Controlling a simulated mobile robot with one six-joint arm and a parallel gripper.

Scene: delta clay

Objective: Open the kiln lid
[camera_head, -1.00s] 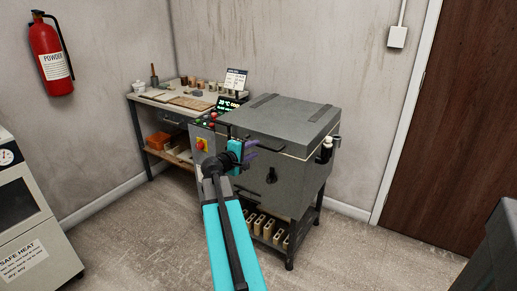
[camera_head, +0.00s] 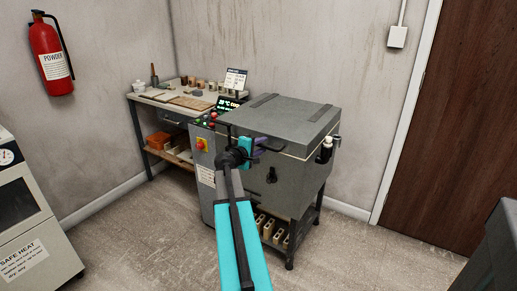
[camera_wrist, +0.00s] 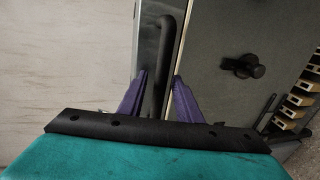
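The kiln (camera_head: 285,160) is a grey box on a stand, and its lid (camera_head: 285,117) lies flat and closed on top. A dark bar handle (camera_wrist: 165,45) at the lid's front edge shows in the wrist view. My gripper (camera_head: 262,147) is at the upper front of the kiln. In the wrist view the two purple fingers of my gripper (camera_wrist: 160,85) are spread on either side of the handle, with narrow gaps showing. In the head view my gripper partly hides the handle.
A control panel (camera_head: 202,146) with a red button is at the kiln's left. A black knob (camera_head: 271,175) sticks out of the kiln's front, below my gripper. A workbench (camera_head: 147,100) with pots stands behind left. Bare floor (camera_head: 370,250) lies to the right.

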